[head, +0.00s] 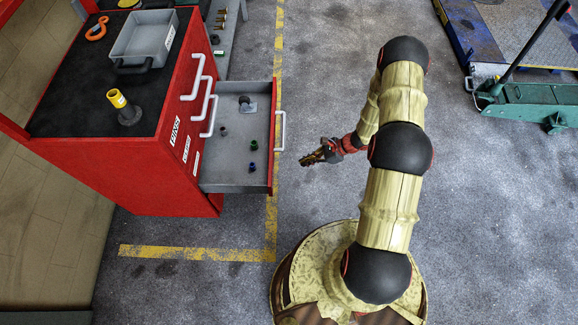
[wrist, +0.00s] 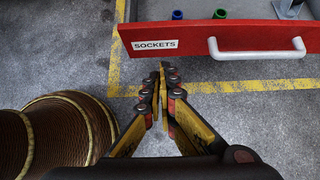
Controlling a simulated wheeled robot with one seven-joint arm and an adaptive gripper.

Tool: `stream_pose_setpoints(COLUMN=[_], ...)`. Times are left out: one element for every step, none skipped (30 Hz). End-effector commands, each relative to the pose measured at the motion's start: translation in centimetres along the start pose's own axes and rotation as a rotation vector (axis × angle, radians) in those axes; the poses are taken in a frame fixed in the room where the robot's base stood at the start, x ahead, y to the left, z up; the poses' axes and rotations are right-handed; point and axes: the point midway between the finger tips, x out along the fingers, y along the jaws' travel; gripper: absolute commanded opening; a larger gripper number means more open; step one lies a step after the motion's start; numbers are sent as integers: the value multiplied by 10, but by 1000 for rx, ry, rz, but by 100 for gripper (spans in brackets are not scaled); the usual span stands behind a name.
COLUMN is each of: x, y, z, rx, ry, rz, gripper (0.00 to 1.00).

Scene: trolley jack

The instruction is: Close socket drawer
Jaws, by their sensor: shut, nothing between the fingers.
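The socket drawer (head: 237,180) is pulled out of the red cabinet (head: 155,168) on the left in the head view. Its floor is grey and a few small sockets lie on it. In the wrist view its red front (wrist: 190,36) crosses the top, with a "SOCKETS" label (wrist: 155,45) and a light grey bar handle (wrist: 257,53). The handle also shows in the head view (head: 281,131). My gripper (head: 308,158) is shut and empty, to the right of the drawer front and apart from it. In the wrist view my fingertips (wrist: 163,68) point towards the front, left of the handle.
A grey tray (head: 133,55) and a yellow-topped object (head: 117,98) stand on the cabinet top. Yellow tape (head: 200,253) marks the floor. A green trolley jack (head: 525,97) is at the upper right. The floor between it and my arm is clear.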

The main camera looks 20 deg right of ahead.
Motion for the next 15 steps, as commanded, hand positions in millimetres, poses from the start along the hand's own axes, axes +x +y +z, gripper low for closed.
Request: stream_pose_setpoints(x=[6, 10, 16, 21, 27, 34, 41, 47, 54, 61, 67, 74, 80, 86, 93], y=[1, 1, 2, 2, 2, 2, 3, 3, 2, 3, 3, 3, 3, 3, 2], z=[-1, -1, -1, -1, -1, -1, -1, -1, -1, -1, -1, -2, -2, -1, -1], rx=[0, -1, 0, 0, -1, -1, -2, -2, -2, -2, -2, -3, -3, -3, -3], ry=[0, 0, 0, 0, 0, 0, 0, 0, 0, 0, 0, 0, 0, 0, 0], rz=[3, 4, 5, 6, 7, 6, 8, 8, 7, 7, 7, 7, 7, 8, 7], gripper=[0, 0, 0, 0, 0, 0, 0, 0, 0, 0, 0, 0, 0, 0, 0])
